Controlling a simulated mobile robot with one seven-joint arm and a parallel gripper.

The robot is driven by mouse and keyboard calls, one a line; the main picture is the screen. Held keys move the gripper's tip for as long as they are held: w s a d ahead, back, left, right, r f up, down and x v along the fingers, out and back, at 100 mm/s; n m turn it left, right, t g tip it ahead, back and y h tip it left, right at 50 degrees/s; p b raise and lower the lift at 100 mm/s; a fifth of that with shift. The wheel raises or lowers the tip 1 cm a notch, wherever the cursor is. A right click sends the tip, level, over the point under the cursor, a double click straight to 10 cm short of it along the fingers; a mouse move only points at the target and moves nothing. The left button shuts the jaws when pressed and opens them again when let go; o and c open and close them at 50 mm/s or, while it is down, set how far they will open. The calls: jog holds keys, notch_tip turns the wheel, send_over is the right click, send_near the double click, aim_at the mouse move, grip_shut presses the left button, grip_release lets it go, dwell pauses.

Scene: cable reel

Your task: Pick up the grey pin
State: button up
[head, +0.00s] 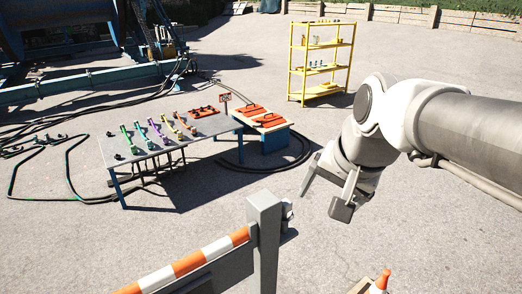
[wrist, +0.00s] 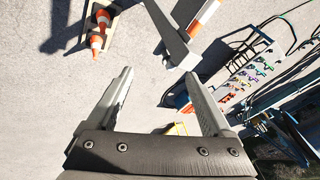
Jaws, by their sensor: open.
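My gripper (head: 326,194) is open and empty, held in the air over the pavement right of the grey post. I cannot pick out the grey pin for certain. Several small dark or grey pieces (head: 118,156) lie on the grey table (head: 205,126) at the left, too small to identify. The table is well away from my gripper. It also shows small at the right of the wrist view.
A striped barrier (head: 187,264) with a grey post (head: 264,235) stands in front. A traffic cone (head: 380,282) is at the bottom right. A blue bench with orange top (head: 262,118) and a yellow shelf (head: 322,62) stand behind. Dark cables (head: 68,172) lie at left.

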jog(key=w+f+m+b, duration=0.1)
jog(key=w+f+m, duration=0.1)
jog(key=w+m, duration=0.55)
jog(key=m+g+y+b, duration=0.15)
jog(key=m+b, duration=0.25)
jog(key=m, duration=1.2)
send_over(286, 202)
jog(key=s, duration=0.2)
jog(key=shift+n, duration=0.25)
jog(key=f, duration=1.8)
jog(key=d+f, duration=0.1)
jog(key=f, duration=0.8)
jog(key=shift+w+f, duration=0.1)
jog(key=shift+f, duration=0.2)
jog(key=shift+x, duration=3.25)
jog(key=shift+w+d, duration=0.1)
jog(key=shift+d, duration=0.05)
grip_shut()
jog(key=shift+r, duration=0.1)
